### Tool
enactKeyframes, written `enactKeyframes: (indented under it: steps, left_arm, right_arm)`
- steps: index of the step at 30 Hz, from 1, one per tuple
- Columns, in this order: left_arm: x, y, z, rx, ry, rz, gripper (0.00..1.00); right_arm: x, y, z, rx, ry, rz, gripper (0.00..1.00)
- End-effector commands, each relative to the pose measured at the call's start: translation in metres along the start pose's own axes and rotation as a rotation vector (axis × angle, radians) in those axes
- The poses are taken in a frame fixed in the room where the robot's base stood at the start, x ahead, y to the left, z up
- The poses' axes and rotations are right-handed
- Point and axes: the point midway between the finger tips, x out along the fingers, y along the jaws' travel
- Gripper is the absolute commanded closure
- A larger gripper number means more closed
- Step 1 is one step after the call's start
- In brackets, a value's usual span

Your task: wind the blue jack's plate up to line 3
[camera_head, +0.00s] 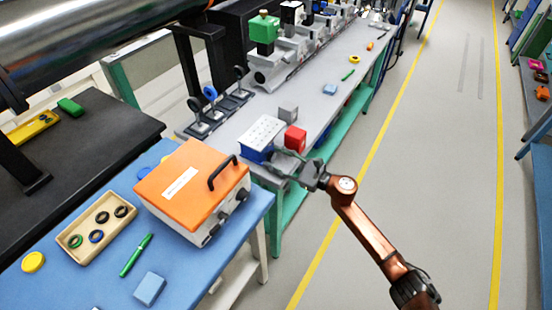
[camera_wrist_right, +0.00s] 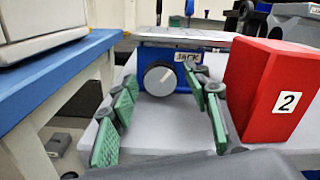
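The blue jack (camera_head: 256,155) stands near the front corner of the grey bench, with a pale, hole-dotted plate (camera_head: 262,130) on top. In the right wrist view its blue body (camera_wrist_right: 207,74) shows a "JACK" label and a round grey knob (camera_wrist_right: 160,78) facing me. My right gripper (camera_head: 281,165) is at the jack's front. In the wrist view the gripper (camera_wrist_right: 160,112) is open, its green-padded fingers apart on either side of the knob, with no clear contact. I cannot make out any height lines. My left gripper is not in view.
A red block (camera_wrist_right: 272,92) marked 2 stands close to the right finger. A grey block (camera_head: 288,113) is behind it. An orange-lidded case (camera_head: 190,182) sits on the blue table (camera_head: 205,268) at left. Optics mounts (camera_head: 230,92) stand farther back. The aisle floor at right is clear.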

Motion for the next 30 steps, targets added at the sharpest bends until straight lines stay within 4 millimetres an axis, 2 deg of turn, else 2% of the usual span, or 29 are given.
enactKeyframes:
  steps: [2, 16, 23, 30]
  left_arm:
    - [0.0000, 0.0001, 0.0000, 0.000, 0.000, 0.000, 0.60]
    - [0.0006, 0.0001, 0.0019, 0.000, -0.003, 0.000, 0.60]
    - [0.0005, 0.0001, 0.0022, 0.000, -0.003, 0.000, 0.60]
    - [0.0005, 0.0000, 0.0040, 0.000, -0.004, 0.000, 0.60]
  right_arm:
    - [-0.0002, -0.0001, 0.0000, 0.000, 0.000, 0.000, 0.63]
    - [-0.0004, 0.0001, -0.0002, 0.000, 0.000, 0.000, 0.95]
    - [-0.0004, 0.0002, -0.0002, 0.024, 0.000, 0.001, 0.96]
    - [-0.0004, -0.0001, -0.0001, 0.139, 0.001, 0.001, 0.96]
